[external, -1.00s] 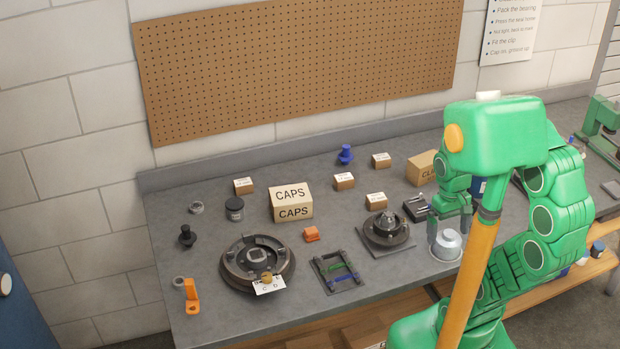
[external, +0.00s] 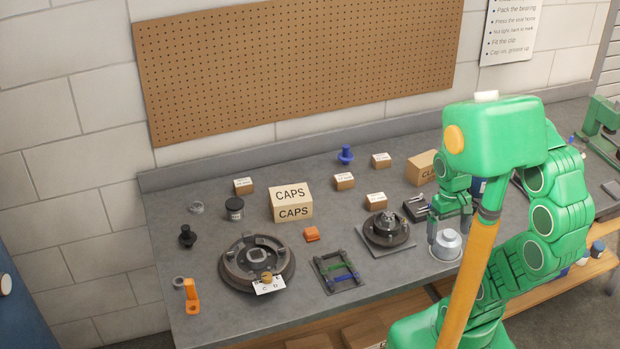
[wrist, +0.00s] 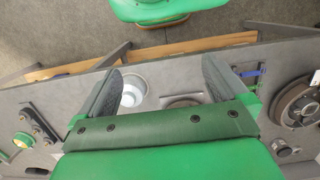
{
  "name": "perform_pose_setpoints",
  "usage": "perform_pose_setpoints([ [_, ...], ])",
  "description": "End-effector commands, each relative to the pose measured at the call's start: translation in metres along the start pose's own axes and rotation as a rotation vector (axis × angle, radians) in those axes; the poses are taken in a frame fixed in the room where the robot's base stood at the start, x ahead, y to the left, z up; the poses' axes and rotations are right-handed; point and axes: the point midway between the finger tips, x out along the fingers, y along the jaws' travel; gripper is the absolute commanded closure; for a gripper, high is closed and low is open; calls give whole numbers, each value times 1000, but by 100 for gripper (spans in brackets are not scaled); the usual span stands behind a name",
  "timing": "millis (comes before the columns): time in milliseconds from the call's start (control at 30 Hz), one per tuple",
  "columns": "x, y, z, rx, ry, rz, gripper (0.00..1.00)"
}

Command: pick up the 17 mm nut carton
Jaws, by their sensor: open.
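Several small tan cartons with white labels stand on the grey bench in the external view: one at the left (external: 243,187), one in the middle (external: 344,182), one at the back (external: 381,161) and one nearer the front (external: 376,202). Their print is too small to read, so I cannot tell which is the 17 mm nut carton. My gripper (external: 449,229) is at the right, by the silver cup (external: 447,245), apart from all these cartons. In the wrist view my gripper (wrist: 160,68) has its fingers wide apart with nothing held; no small carton shows there.
A larger CAPS carton (external: 291,205) stands mid-bench, and another carton (external: 421,167) is partly behind my arm. A hub on a plate (external: 388,230), a small dark fixture (external: 415,208) and a round drum (external: 245,272) take up bench room. A blue knob (external: 345,154) stands near the back.

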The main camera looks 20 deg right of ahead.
Motion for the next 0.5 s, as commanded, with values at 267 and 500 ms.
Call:
perform_pose_setpoints([
  [267, 0, 0, 0, 0, 0, 0, 1],
  [500, 6, -13, -34, 63, 55, -40, 1],
])
